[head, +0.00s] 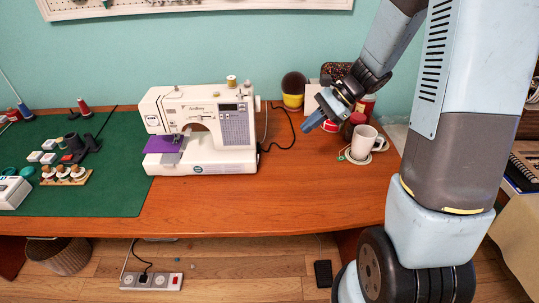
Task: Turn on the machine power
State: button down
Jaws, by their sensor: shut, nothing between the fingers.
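A white sewing machine (238,158) stands on the wooden table, left of the picture's middle in the head view. Its front has a small display and a grey printed panel on the right-hand column. Purple fabric (158,144) lies under its needle area. A power switch cannot be made out; the machine's right end is seen only edge-on. My gripper (307,125) is to the right of the machine, apart from it, above the table. Its blue fingers are shut and empty, pointing down and left.
A white mug (363,142) on a coaster and red containers stand close below and right of my gripper. A black cord (284,148) runs beside the machine. A green mat (112,185) with sewing items lies left. The front table strip is clear. A power strip (150,281) and pedal (323,273) are on the floor.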

aim_at(258, 159)
jog(key=w+f+m+t+y, duration=0.1)
jog(key=w+f+m, duration=0.4)
jog(key=f, duration=0.5)
jog(key=shift+d+f+m+y, duration=0.3)
jog(key=shift+y, duration=0.1)
jog(key=shift+a, duration=0.1)
jog(key=x, duration=1)
jog(key=shift+f, duration=0.1)
jog(key=shift+a+r, duration=0.15)
jog(key=shift+a, duration=0.45)
jog(key=shift+a+r, duration=0.2)
jog(key=shift+a, duration=0.35)
jog(key=shift+w+a+r, duration=0.1)
jog(key=shift+a, duration=0.65)
jog(key=shift+d, duration=0.1)
